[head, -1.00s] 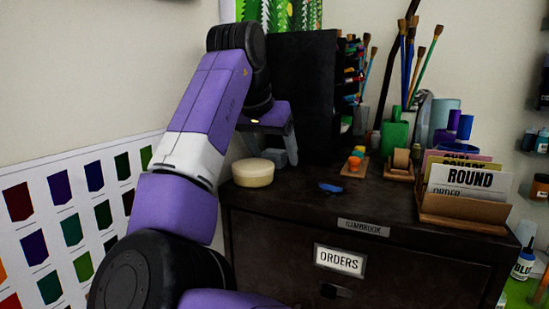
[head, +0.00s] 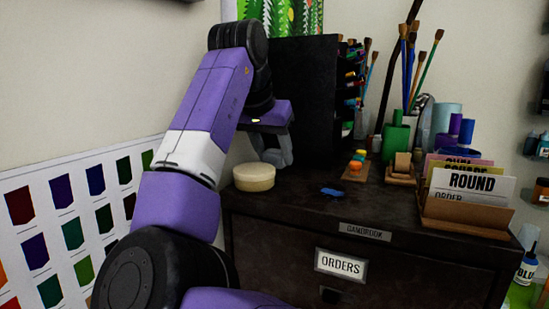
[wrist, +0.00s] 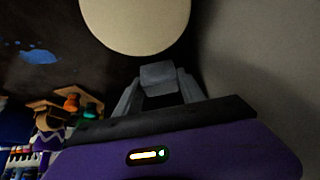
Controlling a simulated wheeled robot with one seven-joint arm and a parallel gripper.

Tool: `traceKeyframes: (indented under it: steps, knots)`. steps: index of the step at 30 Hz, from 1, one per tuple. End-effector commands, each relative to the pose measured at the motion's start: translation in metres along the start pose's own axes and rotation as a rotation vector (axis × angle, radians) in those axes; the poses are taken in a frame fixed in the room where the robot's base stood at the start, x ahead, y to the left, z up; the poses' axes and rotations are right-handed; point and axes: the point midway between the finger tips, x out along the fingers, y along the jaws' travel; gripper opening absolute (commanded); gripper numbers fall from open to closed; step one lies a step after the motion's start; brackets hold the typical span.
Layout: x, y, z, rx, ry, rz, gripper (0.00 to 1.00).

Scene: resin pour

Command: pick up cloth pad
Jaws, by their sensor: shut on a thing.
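My gripper (head: 275,155) is low at the back left of the dark cabinet top, just behind the round cream disc. In the wrist view, its two grey fingers are closed on a small grey block, which I take to be the cloth pad (wrist: 157,74). The pad sits between the fingertips. Its underside is hidden, so I cannot tell whether it touches the cabinet top.
The cream disc (head: 254,177) is close to my gripper. A blue smear (head: 332,192) lies on the cabinet top (head: 290,205). A dark rack (head: 303,100) stands behind, with a bead stand (head: 356,165) and card holder (head: 465,213) to the right.

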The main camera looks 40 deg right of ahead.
Motion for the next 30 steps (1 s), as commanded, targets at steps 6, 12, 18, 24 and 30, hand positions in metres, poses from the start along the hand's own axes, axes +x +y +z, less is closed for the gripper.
traceKeyframes:
  steps: [6, 12, 18, 24, 30]
  knots:
    - [-0.019, 0.000, -0.013, 0.001, 0.001, -0.001, 0.08]
    - [-0.022, 0.028, -0.008, 0.005, 0.001, 0.000, 0.08]
    - [-0.027, 0.072, -0.001, 0.008, 0.001, 0.000, 0.08]
    - [-0.033, 0.124, 0.008, 0.008, 0.002, -0.002, 0.08]
    - [-0.038, 0.158, 0.013, 0.004, 0.001, -0.003, 0.08]
